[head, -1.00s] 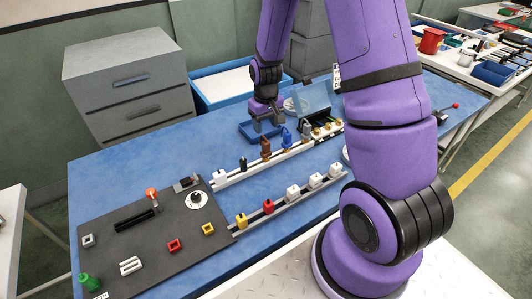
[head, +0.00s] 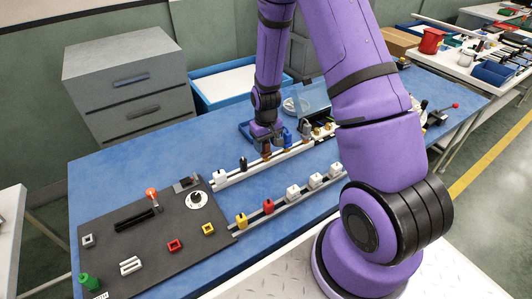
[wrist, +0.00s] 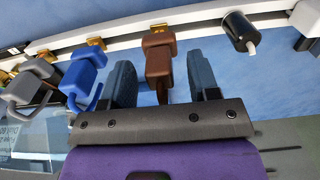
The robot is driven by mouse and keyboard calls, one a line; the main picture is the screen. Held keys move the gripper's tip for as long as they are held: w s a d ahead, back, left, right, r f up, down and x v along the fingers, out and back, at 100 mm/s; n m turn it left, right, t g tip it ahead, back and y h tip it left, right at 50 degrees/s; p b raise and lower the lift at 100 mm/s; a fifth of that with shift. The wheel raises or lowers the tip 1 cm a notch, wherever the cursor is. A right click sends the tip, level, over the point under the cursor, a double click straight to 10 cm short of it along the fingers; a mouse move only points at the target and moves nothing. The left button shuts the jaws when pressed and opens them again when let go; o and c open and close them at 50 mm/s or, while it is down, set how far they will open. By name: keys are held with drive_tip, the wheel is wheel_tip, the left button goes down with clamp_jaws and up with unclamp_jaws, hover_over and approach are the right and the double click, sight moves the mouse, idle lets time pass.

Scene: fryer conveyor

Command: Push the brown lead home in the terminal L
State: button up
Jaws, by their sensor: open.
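The brown lead (wrist: 158,55) stands at the white rail (wrist: 200,18), its far end against a brass terminal (wrist: 158,28) in the wrist view. I cannot read a letter on that terminal or tell how deep the lead sits. My gripper (wrist: 160,72) is open, with one dark finger on each side of the brown lead; gaps show between fingers and lead. In the head view my gripper (head: 265,137) is low over the far rail and the brown lead (head: 266,152) shows just under it, partly hidden.
The blue lead (wrist: 84,72) stands close beside one finger, with the grey lead (wrist: 30,85) beyond it. A black plug (wrist: 240,32) is on the other side. A nearer rail (head: 283,201) carries yellow, red and white blocks. A dark panel (head: 150,235) lies at left.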

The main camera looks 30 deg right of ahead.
clamp_jaws()
drive_tip(key=shift+r, duration=2.55)
